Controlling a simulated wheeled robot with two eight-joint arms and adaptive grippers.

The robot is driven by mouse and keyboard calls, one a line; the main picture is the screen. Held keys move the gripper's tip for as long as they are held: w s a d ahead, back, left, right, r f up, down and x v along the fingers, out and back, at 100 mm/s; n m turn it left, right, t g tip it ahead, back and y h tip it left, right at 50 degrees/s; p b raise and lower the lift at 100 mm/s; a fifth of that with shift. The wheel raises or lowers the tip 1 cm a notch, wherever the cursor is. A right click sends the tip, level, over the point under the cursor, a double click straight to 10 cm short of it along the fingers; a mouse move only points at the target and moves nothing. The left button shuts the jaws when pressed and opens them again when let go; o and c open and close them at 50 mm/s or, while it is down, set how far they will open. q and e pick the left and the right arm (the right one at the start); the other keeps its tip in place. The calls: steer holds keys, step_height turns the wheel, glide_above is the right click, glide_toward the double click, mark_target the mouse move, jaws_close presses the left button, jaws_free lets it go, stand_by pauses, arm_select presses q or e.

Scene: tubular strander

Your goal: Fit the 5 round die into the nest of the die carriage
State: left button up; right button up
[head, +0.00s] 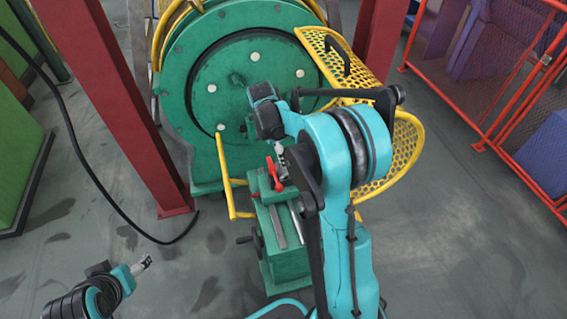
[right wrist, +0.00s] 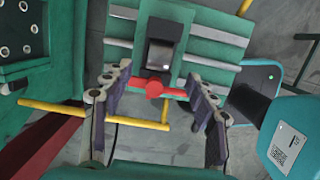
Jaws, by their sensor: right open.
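The green die carriage (head: 283,262) stands in front of the big green strander disc in the head view. Its slotted top (right wrist: 205,45) fills the upper middle of the right wrist view, with a dark upright block (right wrist: 160,58) on it. A red lever (right wrist: 155,88) crosses in front of that block; it also shows in the head view (head: 273,174). My right gripper (right wrist: 155,112) is open, its fingers apart on either side of the lever, with nothing seen between them. My left gripper (head: 142,264) is low at the left, away from the carriage. I cannot make out the round die.
The green disc (head: 235,80) stands behind the carriage. A yellow mesh guard (head: 400,150) is to the right, and a yellow rail (head: 226,175) is just left of the carriage. A red post (head: 125,110) stands left. Open floor lies at right.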

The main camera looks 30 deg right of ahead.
steer(key=shift+w+a+r, duration=0.1)
steer(key=shift+a+r, duration=0.05)
steer(key=shift+r, duration=0.5)
steer(key=shift+a+r, duration=0.1)
steer(key=shift+r, duration=0.5)
steer(key=s+a+r+m+t, duration=0.3)
steer(key=s+a+r+m, duration=0.35)
steer(key=s, duration=0.25)
steer(key=s+a+m+t+y, duration=0.2)
steer(key=s+a+m+t, duration=0.2)
steer(key=s+a+m, duration=0.2)
steer(key=shift+s+a+m+t, duration=0.4)
steer(key=shift+s+m, duration=0.95)
steer(key=shift+s, duration=0.9)
steer(key=shift+f, duration=0.1)
